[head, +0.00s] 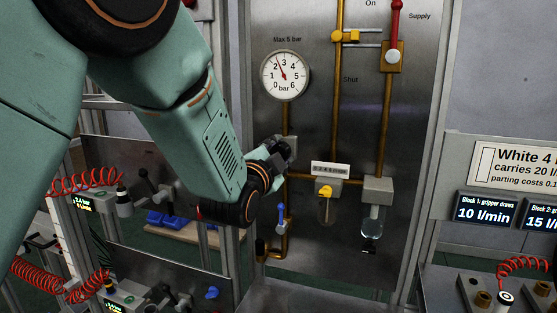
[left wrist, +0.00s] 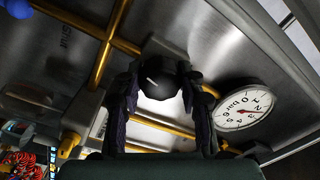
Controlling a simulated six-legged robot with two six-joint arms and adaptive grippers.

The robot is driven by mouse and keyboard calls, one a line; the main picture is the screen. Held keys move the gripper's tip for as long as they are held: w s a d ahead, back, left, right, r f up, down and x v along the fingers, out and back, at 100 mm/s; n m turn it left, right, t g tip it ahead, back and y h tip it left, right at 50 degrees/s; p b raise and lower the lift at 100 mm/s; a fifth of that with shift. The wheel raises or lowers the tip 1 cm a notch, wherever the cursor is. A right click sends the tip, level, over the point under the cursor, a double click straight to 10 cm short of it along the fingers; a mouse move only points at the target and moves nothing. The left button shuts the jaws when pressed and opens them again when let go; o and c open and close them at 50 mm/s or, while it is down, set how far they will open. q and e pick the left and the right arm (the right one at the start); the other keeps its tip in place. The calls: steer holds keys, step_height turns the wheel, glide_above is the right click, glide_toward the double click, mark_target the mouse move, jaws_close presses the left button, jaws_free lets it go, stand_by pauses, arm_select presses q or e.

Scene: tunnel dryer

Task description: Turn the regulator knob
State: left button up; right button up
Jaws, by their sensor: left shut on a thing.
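The regulator knob (left wrist: 160,80) is a dark round knob with a pale mark, seen in the left wrist view between my two fingers. My left gripper (left wrist: 160,98) is shut on it, one finger on each side. In the head view my left gripper (head: 280,150) reaches the grey regulator body (head: 293,145) on the steel panel, and hides the knob. The pressure gauge (head: 285,76) above, marked "Max 5 bar", has its needle between 2 and 3; it also shows in the left wrist view (left wrist: 243,106). My right gripper is not in view.
Brass pipes (head: 337,100) run across the panel. A red supply lever (head: 396,25), a yellow valve (head: 326,190) and a small blue lever (head: 281,217) stand near the regulator. Red coiled hoses (head: 85,180) hang at left. Flow displays (head: 486,208) stand at right.

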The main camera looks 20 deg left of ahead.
arm_select(q)
steer(key=m+b, duration=0.2)
steer(key=m, duration=0.3)
steer(key=shift+m, duration=0.4)
steer(key=m+b, duration=0.1)
steer(key=m, duration=0.3)
steer(key=shift+m, duration=0.4)
steer(key=shift+f+b, duration=0.1)
steer(key=shift+b, duration=0.2)
steer(key=o, duration=0.8)
steer(key=shift+c, duration=0.2)
steer(key=o, duration=0.4)
steer(key=shift+s+d, duration=0.15)
